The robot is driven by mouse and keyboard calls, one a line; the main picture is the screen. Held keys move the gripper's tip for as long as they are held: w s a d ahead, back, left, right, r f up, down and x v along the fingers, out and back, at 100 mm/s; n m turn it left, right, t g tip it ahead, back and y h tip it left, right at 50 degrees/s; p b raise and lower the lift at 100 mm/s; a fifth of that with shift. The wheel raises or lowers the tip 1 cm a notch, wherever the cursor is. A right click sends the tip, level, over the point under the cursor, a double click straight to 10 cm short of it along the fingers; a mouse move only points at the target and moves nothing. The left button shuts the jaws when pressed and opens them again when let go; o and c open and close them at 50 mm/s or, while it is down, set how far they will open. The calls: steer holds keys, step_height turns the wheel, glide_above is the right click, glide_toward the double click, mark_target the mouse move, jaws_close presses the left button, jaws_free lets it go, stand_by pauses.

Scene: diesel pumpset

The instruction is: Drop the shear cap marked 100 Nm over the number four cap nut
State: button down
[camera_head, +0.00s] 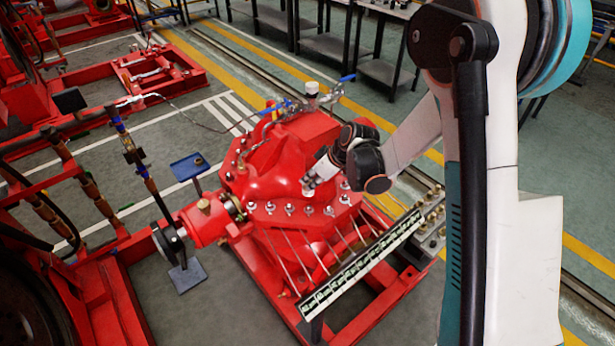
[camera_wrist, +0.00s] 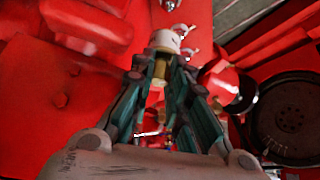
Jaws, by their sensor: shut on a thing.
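My gripper (camera_head: 312,181) is above the front flange of the red pump casing (camera_head: 280,180). It is shut on a small white cap (camera_head: 307,191), which I take to be the shear cap. In the wrist view the white cap (camera_wrist: 165,40) sits between the fingertips (camera_wrist: 164,58), with dark marking on it too small to read. A brass-coloured part (camera_wrist: 159,72) shows just below it. Several pale cap nuts (camera_head: 289,209) stand in a row along the flange. The cap is close above this row; I cannot tell whether it touches a nut or which number that nut has.
A long rack with green and white labels (camera_head: 360,265) slants in front of the pump. A metal plate with brass-coloured fittings (camera_head: 431,222) is at its right end. A blue tray on a stand (camera_head: 189,166) is left of the pump. Thin rods (camera_head: 297,257) slope below the flange.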

mark_target(313, 191)
stand_by(0.3)
steer(key=shift+d+f+b, duration=0.1)
steer(key=shift+f+b, duration=0.95)
steer(key=shift+f, duration=1.7)
steer(key=shift+f, duration=1.45)
steer(key=c, duration=1.5)
jaws_free()
steer(key=shift+s, duration=0.1)
steer(key=shift+o, duration=0.2)
steer(key=shift+d+r, duration=0.1)
steer(key=shift+r, duration=0.05)
